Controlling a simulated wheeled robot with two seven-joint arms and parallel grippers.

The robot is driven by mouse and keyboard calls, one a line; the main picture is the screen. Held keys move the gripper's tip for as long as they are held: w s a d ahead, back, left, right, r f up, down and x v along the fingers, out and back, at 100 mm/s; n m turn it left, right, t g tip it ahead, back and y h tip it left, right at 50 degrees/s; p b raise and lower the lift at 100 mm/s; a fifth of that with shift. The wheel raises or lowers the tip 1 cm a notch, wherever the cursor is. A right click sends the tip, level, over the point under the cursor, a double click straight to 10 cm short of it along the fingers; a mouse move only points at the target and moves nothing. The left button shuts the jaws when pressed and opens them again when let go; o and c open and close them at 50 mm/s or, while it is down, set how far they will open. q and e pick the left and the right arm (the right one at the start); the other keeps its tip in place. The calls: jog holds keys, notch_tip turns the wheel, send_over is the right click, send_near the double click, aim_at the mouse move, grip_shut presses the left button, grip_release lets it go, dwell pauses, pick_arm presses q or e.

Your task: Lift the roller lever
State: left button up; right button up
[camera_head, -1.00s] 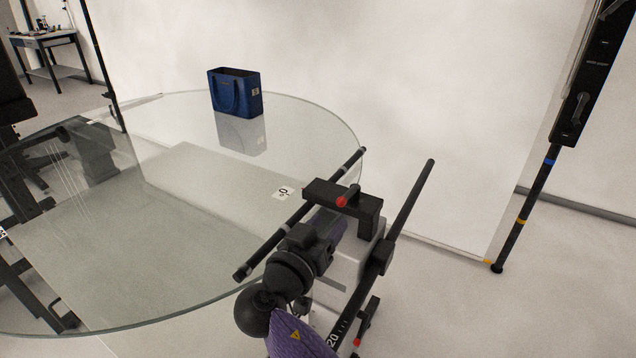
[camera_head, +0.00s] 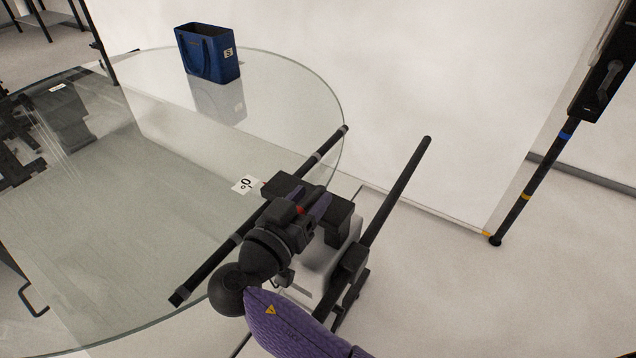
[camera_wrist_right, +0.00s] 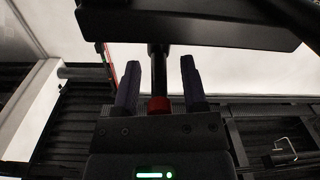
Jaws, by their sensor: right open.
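The roller lever, a short black rod with a red end (camera_wrist_right: 158,105), stands between my right gripper's fingers in the right wrist view. A gap shows on each side of it, wider on the right. In the head view its red tip (camera_head: 300,210) is mostly hidden by my wrist, beside the black block (camera_head: 283,186) at the turntable's near right edge. My right gripper (camera_head: 318,204) is open around the lever; its purple-grey fingers also show in the right wrist view (camera_wrist_right: 160,66). My left gripper is not in view.
The glass turntable (camera_head: 130,190) carries a dark blue bag (camera_head: 208,53) at its far side. A long black roller bar (camera_head: 222,253) runs along its near edge. Another black bar (camera_head: 400,185) rises to the right. A black pole (camera_head: 515,205) stands farther right. Floor between is clear.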

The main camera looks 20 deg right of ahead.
aim_at(337, 212)
grip_shut()
